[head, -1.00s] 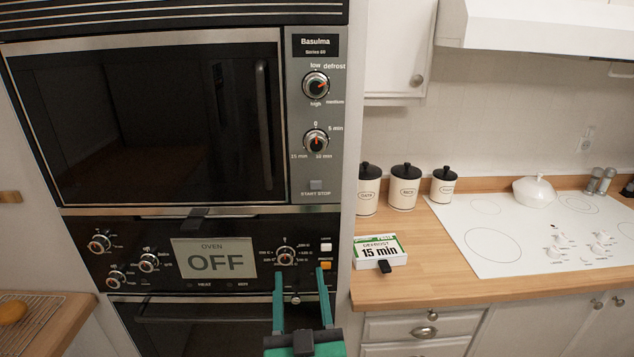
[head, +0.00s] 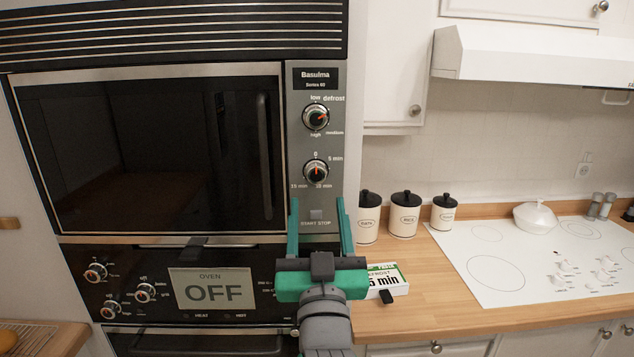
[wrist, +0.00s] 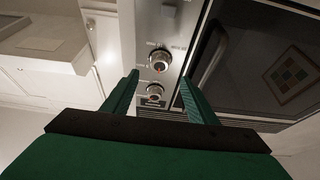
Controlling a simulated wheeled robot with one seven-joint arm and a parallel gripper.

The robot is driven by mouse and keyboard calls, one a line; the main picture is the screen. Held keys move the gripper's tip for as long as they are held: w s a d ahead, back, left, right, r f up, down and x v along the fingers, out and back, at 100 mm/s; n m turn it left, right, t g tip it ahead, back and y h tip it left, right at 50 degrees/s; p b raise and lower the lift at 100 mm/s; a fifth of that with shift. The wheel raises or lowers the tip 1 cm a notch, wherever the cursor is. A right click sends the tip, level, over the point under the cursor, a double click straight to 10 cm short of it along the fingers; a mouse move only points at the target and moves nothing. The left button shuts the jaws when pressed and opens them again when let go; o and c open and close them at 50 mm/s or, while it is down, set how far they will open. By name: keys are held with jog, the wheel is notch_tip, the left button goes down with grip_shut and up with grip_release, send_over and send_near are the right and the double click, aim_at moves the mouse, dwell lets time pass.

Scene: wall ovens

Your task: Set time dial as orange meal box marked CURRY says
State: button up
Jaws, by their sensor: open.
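The time dial (head: 316,172) is the lower knob on the microwave's right panel, marked 0, 5, 10 and 15 min. Its orange mark looks turned up toward 0. It also shows in the wrist view (wrist: 159,61). My gripper (head: 320,205) is open and empty in front of the panel, its fingertips below the time dial. In the wrist view the dial lies between and beyond my fingers. I see no orange CURRY box.
The power dial (head: 316,117) is above, its mark toward defrost. The START STOP button (head: 316,214) is close to my fingertips. The oven display (head: 212,289) reads OFF. Several canisters (head: 405,213) stand on the counter (head: 450,290), right of the panel. The cooktop (head: 540,255) is farther right.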

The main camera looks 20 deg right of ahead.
aim_at(317, 175)
jog(key=x, duration=0.7)
jog(key=shift+w+d+r, duration=0.1)
jog(key=shift+w+r, duration=0.05)
jog(key=shift+w, duration=0.2)
jog(key=c, duration=1.1)
